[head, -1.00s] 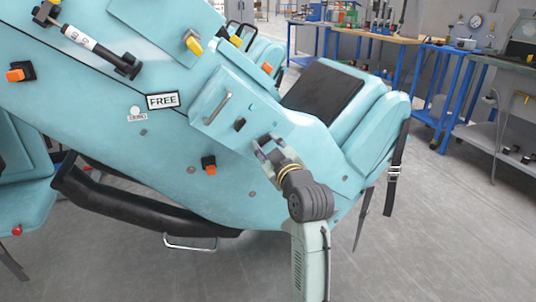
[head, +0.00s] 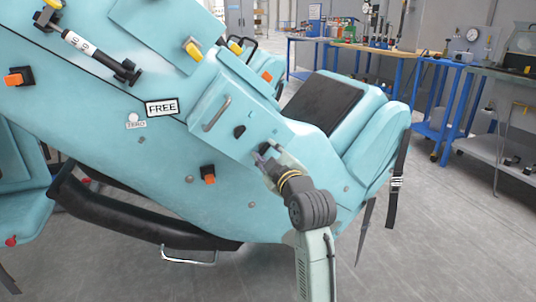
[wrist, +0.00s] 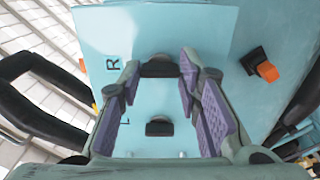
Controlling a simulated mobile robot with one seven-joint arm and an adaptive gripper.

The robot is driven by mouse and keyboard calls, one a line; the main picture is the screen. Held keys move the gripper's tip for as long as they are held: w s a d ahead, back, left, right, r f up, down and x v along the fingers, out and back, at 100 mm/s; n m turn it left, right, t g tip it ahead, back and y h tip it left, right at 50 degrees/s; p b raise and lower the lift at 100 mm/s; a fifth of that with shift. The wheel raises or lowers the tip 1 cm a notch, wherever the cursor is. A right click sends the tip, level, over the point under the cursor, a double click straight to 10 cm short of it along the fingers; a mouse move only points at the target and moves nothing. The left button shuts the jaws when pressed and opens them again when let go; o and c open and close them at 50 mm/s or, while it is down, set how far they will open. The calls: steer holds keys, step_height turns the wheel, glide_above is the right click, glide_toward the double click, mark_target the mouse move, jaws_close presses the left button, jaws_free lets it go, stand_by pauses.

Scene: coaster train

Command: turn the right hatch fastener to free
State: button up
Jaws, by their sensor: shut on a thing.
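The light-blue hatch panel (head: 215,95) is on the side of the coaster car. In the wrist view two black fasteners show on a light-blue plate. The right hatch fastener (wrist: 160,67), close to the letter R, lies between the fingertips; the left fastener (wrist: 159,127), close to the letter L, is nearer the palm and untouched. My gripper (head: 264,156), also in the wrist view (wrist: 160,62), is shut on the right fastener, its purple pads on either side. In the head view my gripper hides that fastener, and the left fastener (head: 239,131) shows.
A FREE sign (head: 162,107) is on the car side. A metal handle (head: 216,114) sits on the panel, and an orange-tipped catch (head: 208,174) is below it. A black-padded seat (head: 322,100) is right of my gripper. Open floor lies in front.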

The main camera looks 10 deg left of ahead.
steer(key=o, duration=1.1)
steer(key=shift+o, duration=0.2)
steer(key=v, duration=1.2)
